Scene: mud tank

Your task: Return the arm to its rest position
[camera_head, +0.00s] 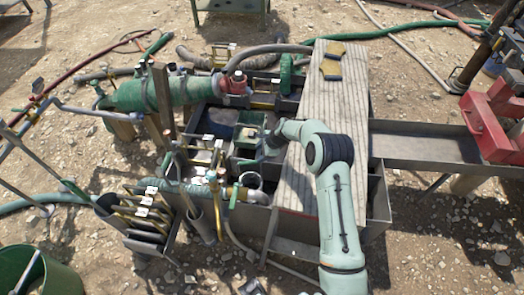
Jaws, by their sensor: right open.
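My right arm (342,215), pale green with a dark band, comes in from the bottom and bends left over a pale wooden board on the mud tank (378,205). My right gripper (259,150) is at the end of the arm, over the tank's open middle. It is small and dark against the clutter, and it appears open with nothing seen in it. Whether it touches anything below is hard to tell. My left arm and gripper do not show.
The plank (340,95) carries a yellow-and-black object (331,64). A green cylinder (145,95), hoses and upright pipes crowd the left. A red machine (490,120) stands by the metal trough (425,145) on the right. A green bucket (62,278) is at bottom left. Stony ground lies around.

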